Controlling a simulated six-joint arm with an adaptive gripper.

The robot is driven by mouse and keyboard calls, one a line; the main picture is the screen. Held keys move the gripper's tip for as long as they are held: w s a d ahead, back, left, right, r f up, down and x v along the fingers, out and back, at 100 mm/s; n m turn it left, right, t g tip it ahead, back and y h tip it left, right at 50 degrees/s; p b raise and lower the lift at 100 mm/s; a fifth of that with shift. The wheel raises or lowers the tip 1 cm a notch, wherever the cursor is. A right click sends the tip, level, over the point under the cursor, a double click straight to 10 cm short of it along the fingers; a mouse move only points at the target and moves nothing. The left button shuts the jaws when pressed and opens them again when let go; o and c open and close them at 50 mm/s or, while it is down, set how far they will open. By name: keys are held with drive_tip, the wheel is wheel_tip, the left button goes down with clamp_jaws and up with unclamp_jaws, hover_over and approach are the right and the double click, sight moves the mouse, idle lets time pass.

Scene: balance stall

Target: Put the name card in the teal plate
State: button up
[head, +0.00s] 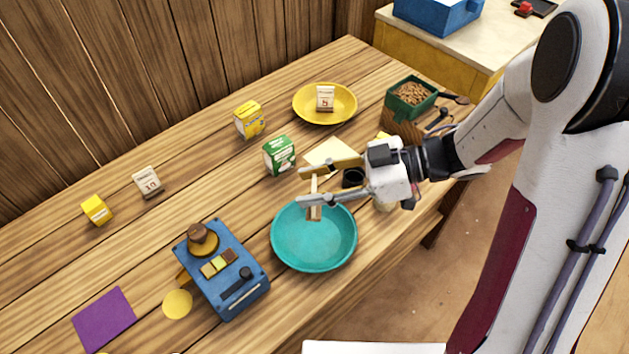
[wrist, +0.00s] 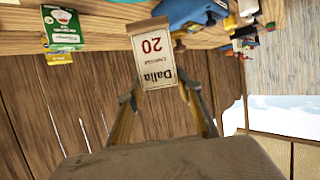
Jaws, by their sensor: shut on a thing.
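The name card (wrist: 152,55), a small cream block printed "Dalla 20", is between my fingers in the wrist view. It also shows edge-on in the head view (head: 315,212). My gripper (head: 306,187) is shut on it, over the back rim of the teal plate (head: 345,250) in the head view. The plate is a round, shallow, empty-looking dish near the table's front edge. The card looks raised above the plate; the exact gap cannot be told. The teal plate is not clear in the wrist view.
A blue scale (head: 240,290) with a brown weight stands left of the plate. A green box (head: 279,155) and a cream paper (head: 325,152) lie behind. A yellow plate (head: 345,112) holds another card. A green-topped grain box (head: 408,100) stands back right.

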drive_tip(key=shift+f, duration=0.15)
drive_tip(key=shift+f, duration=5.35)
drive_tip(key=o, duration=1.3)
drive_tip(key=shift+r, duration=3.5)
